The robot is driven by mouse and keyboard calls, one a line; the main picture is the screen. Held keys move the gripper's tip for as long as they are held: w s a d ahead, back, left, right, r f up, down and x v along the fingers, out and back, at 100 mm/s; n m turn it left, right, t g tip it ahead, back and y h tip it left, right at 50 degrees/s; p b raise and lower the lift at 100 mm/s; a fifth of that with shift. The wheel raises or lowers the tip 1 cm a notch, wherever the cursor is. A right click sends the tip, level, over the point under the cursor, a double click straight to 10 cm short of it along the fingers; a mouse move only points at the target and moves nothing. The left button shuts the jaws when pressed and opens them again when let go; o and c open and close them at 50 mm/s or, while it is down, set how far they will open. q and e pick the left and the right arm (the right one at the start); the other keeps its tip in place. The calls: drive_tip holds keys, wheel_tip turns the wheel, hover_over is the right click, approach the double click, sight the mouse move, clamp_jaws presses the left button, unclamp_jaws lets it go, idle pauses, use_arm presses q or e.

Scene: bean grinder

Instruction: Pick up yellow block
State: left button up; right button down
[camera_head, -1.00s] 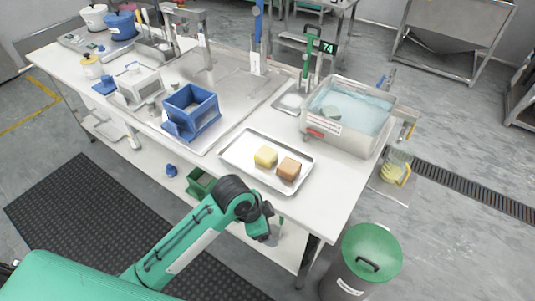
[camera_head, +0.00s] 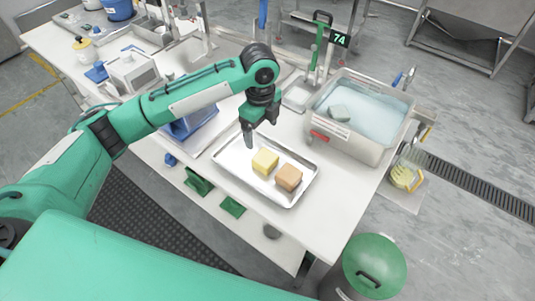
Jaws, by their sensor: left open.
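The yellow block (camera_head: 265,162) sits on a silver metal tray (camera_head: 228,164) on the white table. A brown block (camera_head: 289,177) sits on the same tray, just to its right and nearer the front. My left gripper (camera_head: 249,140) points down over the back left part of the tray, behind and a little left of the yellow block. It is open and holds nothing that I can see. It appears apart from the block. My right gripper is not in view.
A basin of bluish water (camera_head: 352,108) stands right of the tray. A blue container (camera_head: 188,124) lies partly hidden behind my left arm. A white box-shaped machine (camera_head: 133,70) stands farther left. A green-lidded bin (camera_head: 374,262) stands on the floor at the front right.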

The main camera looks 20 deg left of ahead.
use_arm(q)
hover_over(265, 157)
drive_tip(key=f, duration=0.7)
drive_tip(key=shift+s+a+f+p, duration=0.2)
drive_tip(key=shift+s+a+p, duration=0.1)
drive_tip(key=shift+a+p, duration=0.1)
drive_tip(key=f, duration=0.3)
drive_tip(key=f+p, duration=0.1)
drive_tip(key=f, duration=0.1)
drive_tip(key=shift+w+d+f, duration=0.2)
drive_tip(key=shift+w+d, duration=0.1)
drive_tip(key=shift+d, duration=0.1)
drive_tip(key=shift+f, duration=0.35)
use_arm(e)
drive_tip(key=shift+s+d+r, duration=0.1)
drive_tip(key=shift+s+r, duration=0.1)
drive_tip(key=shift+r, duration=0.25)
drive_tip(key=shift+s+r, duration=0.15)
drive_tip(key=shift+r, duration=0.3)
use_arm(q)
drive_tip(key=shift+c, duration=0.5)
drive_tip(key=c, duration=1.1)
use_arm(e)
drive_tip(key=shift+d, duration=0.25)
